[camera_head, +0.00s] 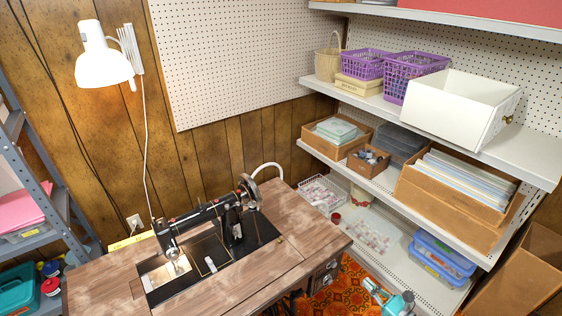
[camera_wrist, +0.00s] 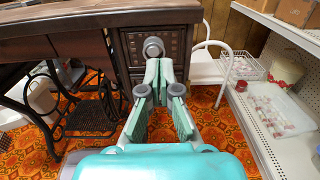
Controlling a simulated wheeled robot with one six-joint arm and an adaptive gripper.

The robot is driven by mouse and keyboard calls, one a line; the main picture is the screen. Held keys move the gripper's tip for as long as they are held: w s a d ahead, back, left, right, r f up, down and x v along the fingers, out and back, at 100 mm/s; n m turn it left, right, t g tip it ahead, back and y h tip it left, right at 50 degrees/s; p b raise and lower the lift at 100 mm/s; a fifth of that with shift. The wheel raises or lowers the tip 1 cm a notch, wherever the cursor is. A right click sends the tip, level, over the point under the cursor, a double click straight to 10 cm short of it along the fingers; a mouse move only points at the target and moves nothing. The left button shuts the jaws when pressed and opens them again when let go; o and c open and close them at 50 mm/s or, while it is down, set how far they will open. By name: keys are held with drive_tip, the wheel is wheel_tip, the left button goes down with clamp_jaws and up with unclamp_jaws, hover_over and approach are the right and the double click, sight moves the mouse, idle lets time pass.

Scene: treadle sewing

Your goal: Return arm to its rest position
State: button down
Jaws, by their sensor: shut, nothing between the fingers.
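My gripper (camera_wrist: 159,72) shows in the wrist view, with grey-green fingers reaching forward from a teal body. The fingertips are together and hold nothing. They point toward the round metal knob (camera_wrist: 153,47) of a dark carved drawer (camera_wrist: 133,50) in the sewing table; I cannot tell whether they touch it. In the head view, a teal part of my arm shows low at the right, between the table and the shelves. The sewing table (camera_head: 310,243) has a wooden top with a black treadle sewing machine (camera_head: 205,211) on it.
Metal shelves (camera_head: 540,160) with boxes and baskets stand at the right, close to my arm. A white chair (camera_wrist: 207,68) stands beyond the drawer. The iron treadle (camera_wrist: 92,116) is under the table. Orange patterned carpet (camera_wrist: 85,152) covers the floor. A grey rack (camera_head: 45,205) stands at the far left.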

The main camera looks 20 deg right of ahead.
drive_tip(key=s+a+f+n+g+h, duration=0.25)
drive_tip(key=s+a+f+n, duration=0.2)
drive_tip(key=s+a, duration=0.3)
drive_tip(key=s+a+f+n+g+h, duration=0.1)
drive_tip(key=s+a+f+n+g, duration=0.2)
drive_tip(key=s+a+f, duration=0.45)
drive_tip(key=s+a+r+n+h, duration=0.3)
drive_tip(key=s+a+r+n, duration=0.15)
drive_tip(key=s+n, duration=0.4)
drive_tip(key=s+a+r+n+t, duration=0.1)
drive_tip(key=s+r+n, duration=0.3)
drive_tip(key=r, duration=0.5)
drive_tip(key=s+a+r+n+t, duration=0.1)
drive_tip(key=s+r+n, duration=0.4)
drive_tip(key=r, duration=0.3)
drive_tip(key=s+a+r+n+t, duration=0.1)
drive_tip(key=s+r+n, duration=0.4)
drive_tip(key=r+n, duration=0.2)
wheel_tip(320, 180, up, 3)
drive_tip(key=shift+s+a+f+t, duration=0.15)
drive_tip(key=shift+a+t, duration=0.05)
drive_tip(key=shift+t, duration=0.15)
